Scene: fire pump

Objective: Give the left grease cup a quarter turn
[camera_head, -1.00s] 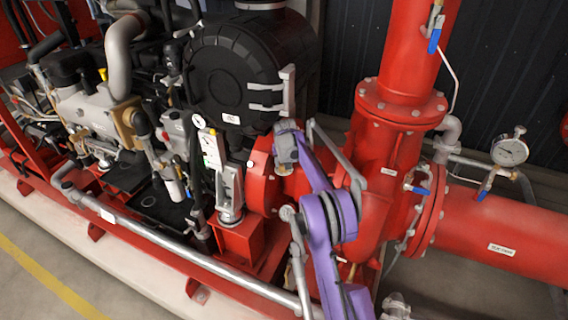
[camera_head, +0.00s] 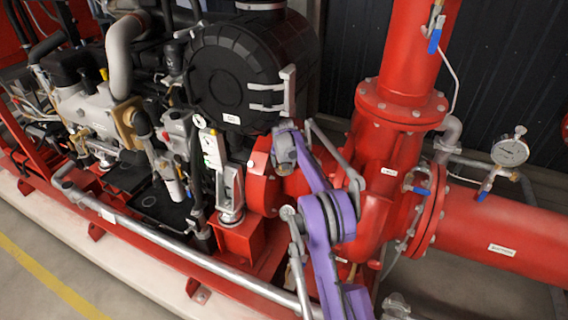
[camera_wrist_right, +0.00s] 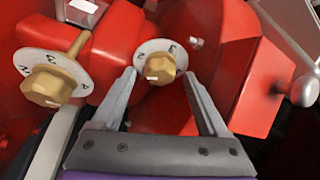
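Two grease cups show in the right wrist view, each a brass hex cap on a white numbered dial. The left-hand cup (camera_wrist_right: 51,86) stands outside the fingers, to the left of them. The right-hand cup (camera_wrist_right: 159,70) lies between the tips of my right gripper (camera_wrist_right: 159,74). The gripper is open, and a gap shows on each side of that cap. In the head view my purple right arm (camera_head: 325,215) reaches over the red pump; I cannot make out the cups or the fingertips there. My left gripper is in neither view.
The red pump casing (camera_head: 375,210) and its upright pipe (camera_head: 408,65) stand right of the arm. A pressure gauge (camera_head: 510,152) sits above the pipe at right. A grey rail (camera_head: 185,250) crosses the front. The engine (camera_head: 95,110) fills the left.

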